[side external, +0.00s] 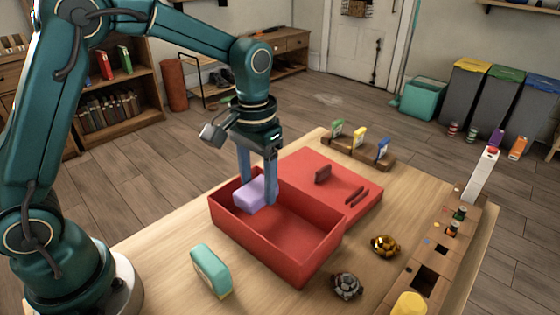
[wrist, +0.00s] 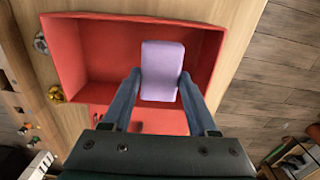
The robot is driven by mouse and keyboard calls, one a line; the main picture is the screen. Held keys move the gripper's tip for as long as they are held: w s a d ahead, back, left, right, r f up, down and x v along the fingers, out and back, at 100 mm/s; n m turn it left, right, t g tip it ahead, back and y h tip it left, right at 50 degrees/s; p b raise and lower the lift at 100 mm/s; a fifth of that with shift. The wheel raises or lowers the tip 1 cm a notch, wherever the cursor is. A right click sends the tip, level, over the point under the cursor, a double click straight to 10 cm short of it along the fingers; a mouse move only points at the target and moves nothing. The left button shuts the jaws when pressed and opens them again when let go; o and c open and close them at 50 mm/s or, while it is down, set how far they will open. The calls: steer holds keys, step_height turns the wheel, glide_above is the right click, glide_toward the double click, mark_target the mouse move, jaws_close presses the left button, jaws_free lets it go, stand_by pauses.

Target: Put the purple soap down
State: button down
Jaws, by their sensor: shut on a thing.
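The purple soap (side external: 248,192) is a pale purple rounded block. My gripper (side external: 257,198) points down and is shut on it, one finger on each side. In the wrist view the soap (wrist: 162,72) sits between the two fingertips (wrist: 161,82). The soap is within the outline of the open red box (side external: 290,262), at its far left end. Whether the soap touches the box floor cannot be told. The rest of the box is empty.
A red lid-like panel (side external: 345,190) with a handle lies behind the box. A teal and cream block (side external: 211,270) stands front left. A grey turtle-like figure (side external: 346,286) and a gold one (side external: 384,246) are at the right. A wooden slotted rack (side external: 425,277) lines the right edge.

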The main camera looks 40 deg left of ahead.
mark_target(277, 230)
steer(key=d, duration=0.1)
steer(key=d+f, duration=0.2)
steer(key=shift+w+d, duration=0.25)
steer(key=shift+w, duration=0.15)
steer(key=shift+f, duration=2.1)
steer(key=shift+f, duration=0.15)
steer(key=shift+c, duration=0.9)
jaws_free()
